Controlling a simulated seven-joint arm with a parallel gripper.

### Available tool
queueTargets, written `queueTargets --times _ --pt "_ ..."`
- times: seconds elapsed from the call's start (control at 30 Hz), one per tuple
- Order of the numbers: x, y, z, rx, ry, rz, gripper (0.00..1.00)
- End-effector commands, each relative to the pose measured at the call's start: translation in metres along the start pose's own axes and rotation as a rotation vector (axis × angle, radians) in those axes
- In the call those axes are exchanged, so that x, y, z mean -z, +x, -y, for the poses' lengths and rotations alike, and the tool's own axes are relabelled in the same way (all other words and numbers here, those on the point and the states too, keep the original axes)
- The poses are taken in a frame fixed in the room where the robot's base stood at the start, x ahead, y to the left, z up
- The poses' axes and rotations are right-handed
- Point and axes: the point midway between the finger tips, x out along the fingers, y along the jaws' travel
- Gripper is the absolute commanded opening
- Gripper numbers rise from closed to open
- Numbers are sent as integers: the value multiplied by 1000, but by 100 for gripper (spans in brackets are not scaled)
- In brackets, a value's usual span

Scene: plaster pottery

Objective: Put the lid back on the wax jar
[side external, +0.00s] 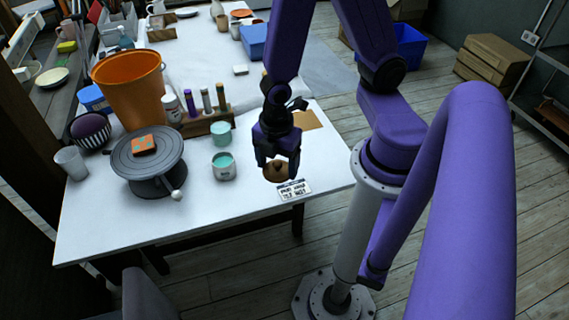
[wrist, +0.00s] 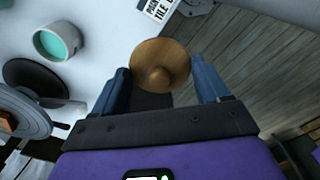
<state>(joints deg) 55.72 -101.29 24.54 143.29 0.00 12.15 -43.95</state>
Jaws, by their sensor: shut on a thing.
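My gripper (side external: 278,163) points down over the right front of the white table and is shut on a round brown lid (side external: 276,173) with a central knob. In the wrist view the lid (wrist: 160,65) sits between the two fingers, knob facing the camera. Its height above the table is hard to tell. A pale jar (side external: 223,172) with teal contents and dark marks on its side stands open and upright to the left of my gripper. A second teal container (side external: 220,133) stands just behind it. One open teal jar (wrist: 58,41) shows at upper left in the wrist view.
A printed card (side external: 294,190) lies just in front of the lid. A grey turntable (side external: 147,170) with an orange block, an orange bucket (side external: 130,90) and a wooden rack (side external: 206,122) of bottles stand further left. The table between jar and gripper is clear.

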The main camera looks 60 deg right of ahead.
Motion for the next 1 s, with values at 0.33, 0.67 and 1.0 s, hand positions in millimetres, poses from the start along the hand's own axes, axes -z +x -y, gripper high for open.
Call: queueTargets --times 0.33,0.67,1.0 --pt "1 2 -90 -1 33 0 46" --pt "-19 2 -165 0 57 0 46" --pt "-33 3 -194 1 64 0 46"
